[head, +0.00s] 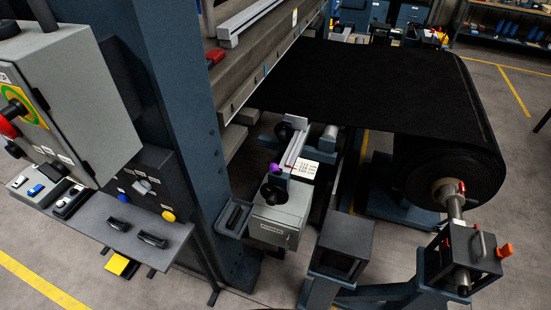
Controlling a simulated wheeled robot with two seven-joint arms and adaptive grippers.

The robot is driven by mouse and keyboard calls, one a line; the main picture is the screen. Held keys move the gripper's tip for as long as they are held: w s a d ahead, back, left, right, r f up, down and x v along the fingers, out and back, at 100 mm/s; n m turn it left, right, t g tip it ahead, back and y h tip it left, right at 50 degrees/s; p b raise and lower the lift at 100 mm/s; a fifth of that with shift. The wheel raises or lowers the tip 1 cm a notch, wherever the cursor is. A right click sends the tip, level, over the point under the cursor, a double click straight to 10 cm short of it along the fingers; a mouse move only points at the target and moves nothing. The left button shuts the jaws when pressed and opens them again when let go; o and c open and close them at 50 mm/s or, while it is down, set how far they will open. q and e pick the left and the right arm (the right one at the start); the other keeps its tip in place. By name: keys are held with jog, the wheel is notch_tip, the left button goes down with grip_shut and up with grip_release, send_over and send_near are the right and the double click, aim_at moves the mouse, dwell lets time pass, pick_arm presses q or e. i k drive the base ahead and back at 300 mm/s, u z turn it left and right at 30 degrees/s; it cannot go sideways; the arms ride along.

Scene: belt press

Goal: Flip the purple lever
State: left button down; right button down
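The purple lever (275,168) shows as a small purple knob in the head view, just below the middle. It sits above a black round part on top of a grey box (279,220) with a label on its front. The lever's shaft is too small to make out, so I cannot tell its exact tilt. Neither of my grippers is in the head view, and nothing touches the lever.
A large black belt roll (450,160) stands at the right. A blue press column (165,90) rises left of the lever. A grey control cabinet (75,90) and a shelf (135,228) are at the left. Dark stands (342,245) are right of the grey box.

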aim_at(273, 167)
jog(key=k, duration=1.35)
jog(key=z, duration=0.5)
jog(key=i, duration=0.55)
jog(key=z, duration=0.55)
jog(key=i, duration=1.15)
jog(key=u, duration=0.6)
